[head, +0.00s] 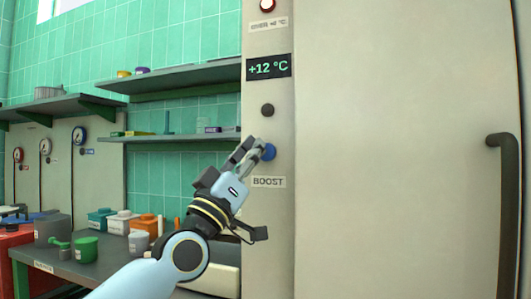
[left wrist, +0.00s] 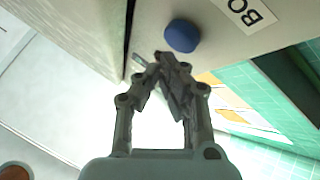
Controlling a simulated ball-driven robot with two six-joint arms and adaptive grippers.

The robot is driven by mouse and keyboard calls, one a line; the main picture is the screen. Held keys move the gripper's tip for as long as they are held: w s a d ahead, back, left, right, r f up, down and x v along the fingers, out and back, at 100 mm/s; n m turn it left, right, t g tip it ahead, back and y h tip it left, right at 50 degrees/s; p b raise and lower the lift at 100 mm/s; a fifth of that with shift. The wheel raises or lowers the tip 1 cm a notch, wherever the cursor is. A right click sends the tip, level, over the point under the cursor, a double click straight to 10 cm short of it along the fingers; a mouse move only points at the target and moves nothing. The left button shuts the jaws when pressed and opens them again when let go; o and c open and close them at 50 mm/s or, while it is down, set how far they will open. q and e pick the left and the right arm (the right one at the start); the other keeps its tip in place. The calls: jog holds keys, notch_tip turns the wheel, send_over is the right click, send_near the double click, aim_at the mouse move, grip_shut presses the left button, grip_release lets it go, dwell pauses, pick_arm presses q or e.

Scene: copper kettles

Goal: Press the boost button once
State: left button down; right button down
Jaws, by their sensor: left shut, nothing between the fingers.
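The boost button is a round blue knob (head: 269,152) on the narrow panel left of the big door, just above a label reading BOOST (head: 268,182). It also shows in the left wrist view (left wrist: 182,35), just beyond the fingertips. My left gripper (head: 256,147) is shut and empty, its tips beside the left edge of the button. In the left wrist view the fingertips (left wrist: 160,62) are below the button, with a small gap in the picture; I cannot tell whether they touch it. My right gripper is not in view.
The door has a dark handle (head: 505,200) at right. Shelves (head: 180,79) and a bench (head: 75,262) with pots and boxes stand left.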

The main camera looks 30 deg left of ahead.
pick_arm(q)
jog(key=shift+w, duration=0.2)
dwell(0.4)
jog(key=shift+w+a, duration=0.1)
jog(key=shift+w, duration=0.15)
jog(key=shift+w+a+b, duration=0.1)
jog(key=shift+w+b, duration=0.25)
jog(key=shift+w, duration=0.05)
dwell(0.7)
jog(key=shift+s+d+p, duration=0.25)
jog(key=shift+s+p, duration=0.4)
jog(key=shift+s, duration=0.2)
jog(key=s+p, duration=0.1)
jog(key=s, duration=0.1)
jog(key=s+d+p, duration=0.1)
jog(key=s, duration=0.2)
jog(key=shift+p, duration=0.4)
